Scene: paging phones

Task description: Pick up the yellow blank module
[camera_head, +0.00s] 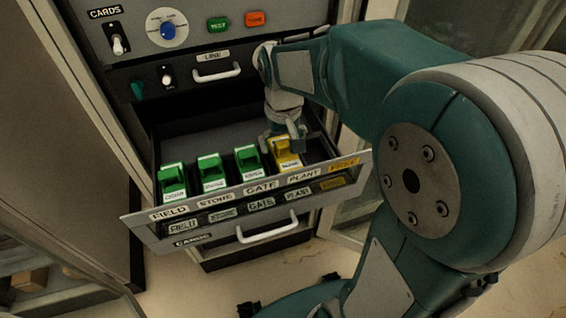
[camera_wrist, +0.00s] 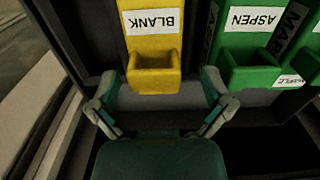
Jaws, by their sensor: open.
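The yellow blank module (camera_head: 287,160) stands in the open drawer, at the right end of a row of modules, behind the front label PLANT. In the wrist view the yellow blank module (camera_wrist: 152,52) shows its white BLANK label and a raised, hollow block at its near end. My gripper (camera_head: 287,135) is down in the drawer at the module's rear end. In the wrist view my gripper (camera_wrist: 158,82) is open, with one finger to each side of the raised block. I see gaps beside the block; contact is not clear.
Three green modules (camera_head: 210,172) stand left of the yellow one; the nearest, labelled ASPEN (camera_wrist: 254,45), is close to one finger in the wrist view. The drawer front (camera_head: 240,200) bears several labels. A cabinet panel (camera_head: 185,40) with switches and buttons rises behind the drawer.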

